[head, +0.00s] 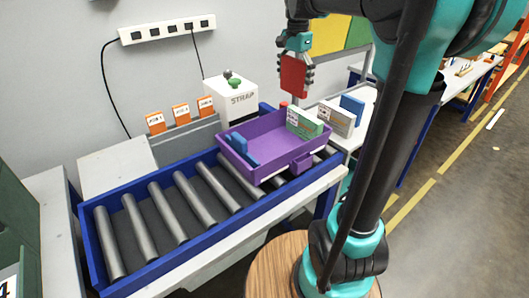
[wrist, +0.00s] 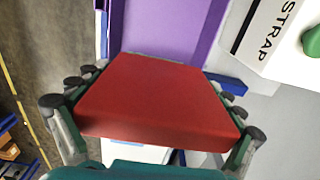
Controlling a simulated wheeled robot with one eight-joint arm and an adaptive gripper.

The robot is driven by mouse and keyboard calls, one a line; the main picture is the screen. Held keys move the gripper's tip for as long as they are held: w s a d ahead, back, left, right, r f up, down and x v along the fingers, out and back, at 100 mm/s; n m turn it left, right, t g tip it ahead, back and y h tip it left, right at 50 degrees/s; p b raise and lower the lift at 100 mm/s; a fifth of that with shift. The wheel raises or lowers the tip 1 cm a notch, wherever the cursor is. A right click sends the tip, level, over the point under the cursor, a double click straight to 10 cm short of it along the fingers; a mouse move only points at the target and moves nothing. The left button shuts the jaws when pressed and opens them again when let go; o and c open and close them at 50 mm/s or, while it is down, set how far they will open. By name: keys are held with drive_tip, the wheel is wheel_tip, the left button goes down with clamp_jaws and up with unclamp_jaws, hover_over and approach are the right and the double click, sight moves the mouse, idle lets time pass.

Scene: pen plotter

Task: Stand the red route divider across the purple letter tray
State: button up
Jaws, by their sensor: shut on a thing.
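The red route divider (head: 293,75) is a flat red plate held upright in my gripper (head: 296,77), above and behind the purple tray's far right end in the head view. In the wrist view the divider (wrist: 158,98) fills the space between the fingers of my gripper (wrist: 155,108). The purple letter tray (head: 262,160) sits on the roller conveyor, with a blue divider (head: 243,150) at its left part and green-and-white cards (head: 304,122) at its right end. Part of the tray (wrist: 165,30) shows beyond the divider in the wrist view. The divider is clear of the tray.
The white STRAP machine (head: 232,100) stands behind the tray and also shows in the wrist view (wrist: 275,35). White and blue upright pieces (head: 340,118) stand right of the tray. Orange labels (head: 180,115) stand behind the conveyor. The rollers (head: 160,210) at left are clear.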

drive_tip(key=shift+a+f, duration=0.15)
drive_tip(key=shift+f, duration=0.2)
wheel_tip(320, 180, down, 19)
drive_tip(key=shift+f, duration=0.15)
drive_tip(key=shift+f, duration=0.1)
drive_tip(key=o, duration=0.8)
wheel_tip(320, 180, up, 12)
drive_tip(key=shift+r, duration=0.15)
idle(0.4)
